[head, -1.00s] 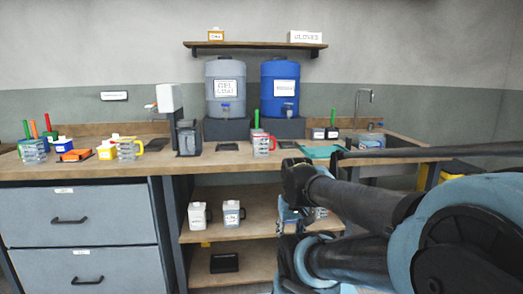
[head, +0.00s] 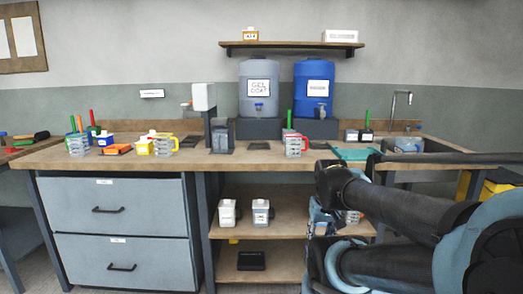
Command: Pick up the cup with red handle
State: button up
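The cup with red handle (head: 293,145) stands upright on the wooden bench top (head: 350,163), below and between the grey and blue drums. It looks clear with red on its rim and handle. A green stick shows right behind or in it; I cannot tell which. My arm reaches in from the lower right, its dark and light-blue links in front of the lower shelf. My gripper (head: 322,225) is near the arm's far end, below and to the right of the cup and apart from it. Its fingers are too hidden to tell their state.
A cup with yellow handle (head: 164,146) and several small containers stand on the left. A dispenser (head: 220,136) is left of the red-handled cup. A teal tray (head: 355,154) and a sink (head: 410,145) are to the right. Drawers (head: 120,225) and an open shelf are below.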

aim_at(293, 149)
jog(key=z, duration=2.2)
jog(key=k, duration=2.05)
jog(key=u, duration=0.55)
jog(key=i, duration=1)
